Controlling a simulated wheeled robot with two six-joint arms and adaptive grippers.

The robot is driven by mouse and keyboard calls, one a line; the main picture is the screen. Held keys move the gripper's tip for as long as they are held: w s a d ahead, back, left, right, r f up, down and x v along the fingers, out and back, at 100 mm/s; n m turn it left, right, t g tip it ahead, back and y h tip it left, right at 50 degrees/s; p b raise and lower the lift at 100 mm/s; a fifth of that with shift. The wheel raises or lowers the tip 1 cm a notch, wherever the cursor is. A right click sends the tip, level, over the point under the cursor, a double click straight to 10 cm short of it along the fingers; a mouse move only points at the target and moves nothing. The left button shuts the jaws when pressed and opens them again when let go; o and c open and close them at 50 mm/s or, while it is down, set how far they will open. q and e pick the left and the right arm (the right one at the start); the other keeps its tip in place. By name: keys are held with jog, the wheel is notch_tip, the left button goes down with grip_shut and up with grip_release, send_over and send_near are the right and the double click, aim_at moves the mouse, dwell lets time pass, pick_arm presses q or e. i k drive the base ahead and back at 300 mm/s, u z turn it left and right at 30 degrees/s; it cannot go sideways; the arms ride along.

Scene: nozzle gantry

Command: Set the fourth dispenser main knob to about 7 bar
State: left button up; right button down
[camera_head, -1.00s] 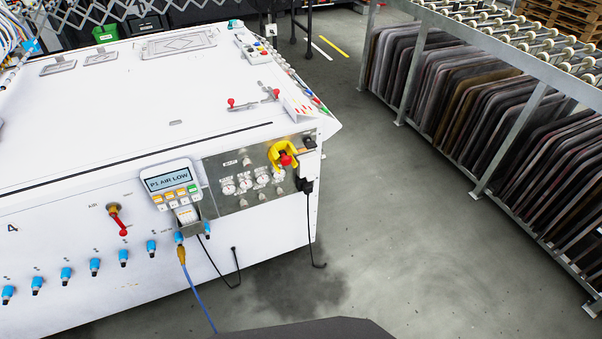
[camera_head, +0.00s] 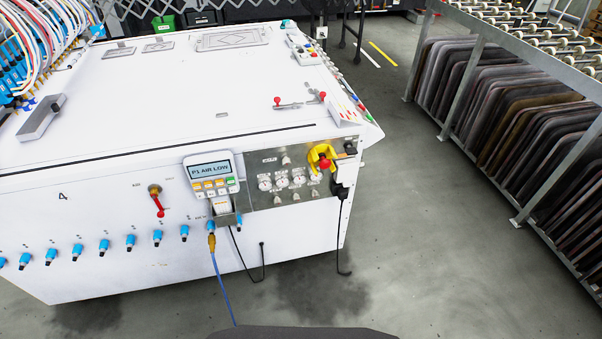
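The white dispenser cabinet (camera_head: 120,200) fills the left and middle of the head view and is marked 4. On its front a steel panel (camera_head: 262,195) carries several small round gauges and knobs; their readings and labels are too small to read. A handheld display (camera_head: 212,176) beside the panel reads "P1 AIR LOW". A red-handled air lever (camera_head: 157,200) points down to the left of the display. Neither of my grippers is in view.
A yellow-framed red knob (camera_head: 322,158) sits at the panel's right end. Black cables hang below it and a blue hose (camera_head: 222,290) runs to the floor. A rack of dark panels (camera_head: 500,100) stands at the right. Grey floor (camera_head: 420,230) between is clear.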

aim_at(287, 163)
jog(key=z, duration=2.1)
jog(key=i, duration=1.2)
jog(key=u, duration=1.95)
